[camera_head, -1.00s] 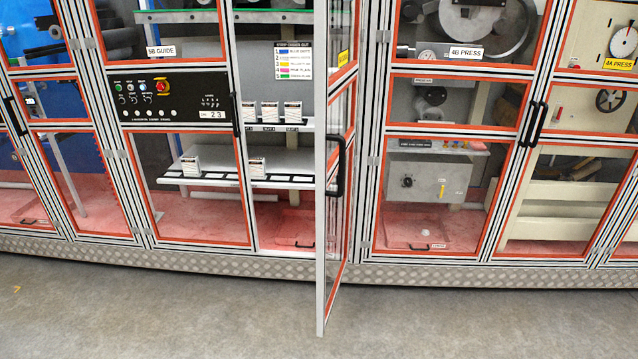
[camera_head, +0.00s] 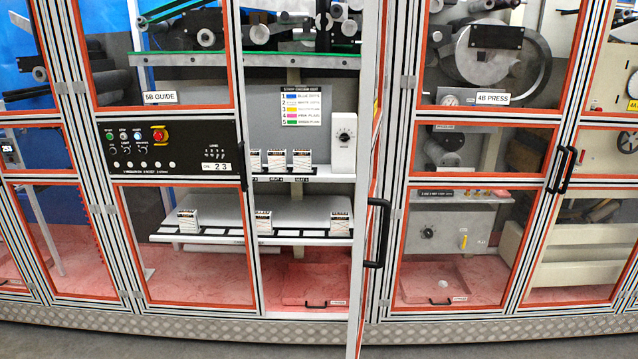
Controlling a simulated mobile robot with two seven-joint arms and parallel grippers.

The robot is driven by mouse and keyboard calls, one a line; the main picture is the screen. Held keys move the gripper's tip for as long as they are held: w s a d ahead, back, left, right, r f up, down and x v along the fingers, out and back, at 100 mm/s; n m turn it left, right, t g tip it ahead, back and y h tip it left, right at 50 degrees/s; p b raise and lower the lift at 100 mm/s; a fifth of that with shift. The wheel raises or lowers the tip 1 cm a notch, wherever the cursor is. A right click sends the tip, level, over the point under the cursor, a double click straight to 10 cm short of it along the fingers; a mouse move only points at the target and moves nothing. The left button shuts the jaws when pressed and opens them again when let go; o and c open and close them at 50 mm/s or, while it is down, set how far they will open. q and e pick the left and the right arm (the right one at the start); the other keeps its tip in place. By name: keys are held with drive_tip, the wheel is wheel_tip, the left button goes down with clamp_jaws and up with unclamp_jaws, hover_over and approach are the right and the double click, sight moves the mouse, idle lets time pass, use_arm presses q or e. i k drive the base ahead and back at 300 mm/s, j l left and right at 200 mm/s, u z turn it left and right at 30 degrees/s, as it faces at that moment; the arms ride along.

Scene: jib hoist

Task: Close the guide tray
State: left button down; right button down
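The cabinet labelled 5B GUIDE (camera_head: 160,97) stands left of centre. Its right-hand glass door (camera_head: 370,130) is open towards me and seen almost edge-on, with a black handle (camera_head: 377,234). In the opening, low down, is a red tray (camera_head: 315,278) with a small black front handle (camera_head: 322,304); how far out it is I cannot tell. Above it a light shelf (camera_head: 330,210) carries several small white boxes (camera_head: 263,221) and sticks forward. Neither of my grippers is in view.
A control panel (camera_head: 165,148) with a red button is left of the opening. The 4B PRESS cabinet (camera_head: 492,98) to the right has shut doors and its own red tray (camera_head: 440,290). The open door stands out at the opening's right side. A metal kick plate (camera_head: 200,330) runs along the bottom.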

sight(320, 286)
drive_tip(key=i+j, duration=0.25)
drive_tip(key=j, duration=0.15)
drive_tip(key=i+j, duration=0.55)
drive_tip(key=j, duration=0.25)
drive_tip(key=i+j, duration=0.25)
drive_tip(key=j, duration=0.15)
drive_tip(key=i+j+z, duration=0.1)
drive_tip(key=i+j, duration=0.6)
drive_tip(key=j, duration=0.15)
drive_tip(key=i+j, duration=0.4)
drive_tip(key=j, duration=0.15)
drive_tip(key=i+j, duration=0.25)
drive_tip(key=i, duration=0.2)
drive_tip(key=i+j, duration=0.2)
drive_tip(key=i, duration=0.3)
